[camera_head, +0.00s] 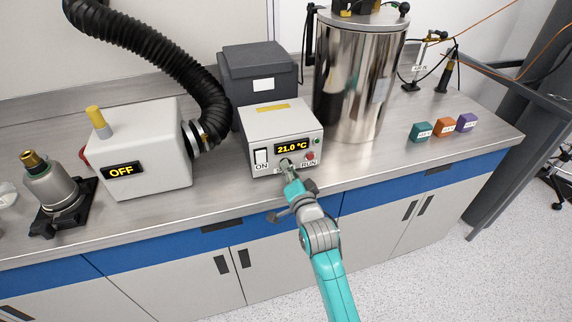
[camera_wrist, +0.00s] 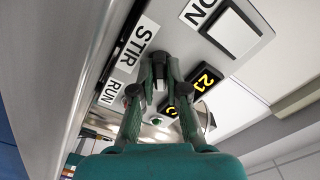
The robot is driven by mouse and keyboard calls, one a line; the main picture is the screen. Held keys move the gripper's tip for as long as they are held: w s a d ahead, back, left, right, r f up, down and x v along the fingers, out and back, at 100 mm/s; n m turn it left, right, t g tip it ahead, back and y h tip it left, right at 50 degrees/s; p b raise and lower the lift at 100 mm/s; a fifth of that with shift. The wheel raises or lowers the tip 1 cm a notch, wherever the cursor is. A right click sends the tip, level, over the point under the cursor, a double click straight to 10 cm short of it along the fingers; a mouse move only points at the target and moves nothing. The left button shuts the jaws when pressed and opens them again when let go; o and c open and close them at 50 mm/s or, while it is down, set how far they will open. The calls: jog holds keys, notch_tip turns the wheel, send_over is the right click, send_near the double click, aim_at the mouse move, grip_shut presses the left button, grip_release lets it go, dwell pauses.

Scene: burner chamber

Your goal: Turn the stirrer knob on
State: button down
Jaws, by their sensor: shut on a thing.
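The white control box (camera_head: 268,126) on the bench has a display (camera_head: 291,148) reading 21.0 °C, a rocker switch (camera_head: 261,156) marked ON, and a red button (camera_head: 310,156) near the RUN label. My gripper (camera_head: 287,166) reaches the lower middle of the box's front panel. In the wrist view my gripper (camera_wrist: 160,84) is shut on the small stirrer knob (camera_wrist: 160,82) beside the STIR label (camera_wrist: 137,45). The fingers hide most of the knob, so its turn angle cannot be told.
A white box reading OFF (camera_head: 150,142) with a black hose (camera_head: 165,50) stands left. A steel vessel (camera_head: 350,85) and a dark grey box (camera_head: 258,68) stand behind. Three coloured blocks (camera_head: 444,127) sit right. The bench front edge lies below my gripper.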

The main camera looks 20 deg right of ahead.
jog(key=m, duration=0.3)
jog(key=shift+w, duration=0.1)
jog(key=m, duration=0.3)
jog(key=c, duration=0.9)
grip_release()
jog(key=shift+o, duration=0.2)
jog(key=s, duration=0.6)
jog(key=shift+s, duration=0.1)
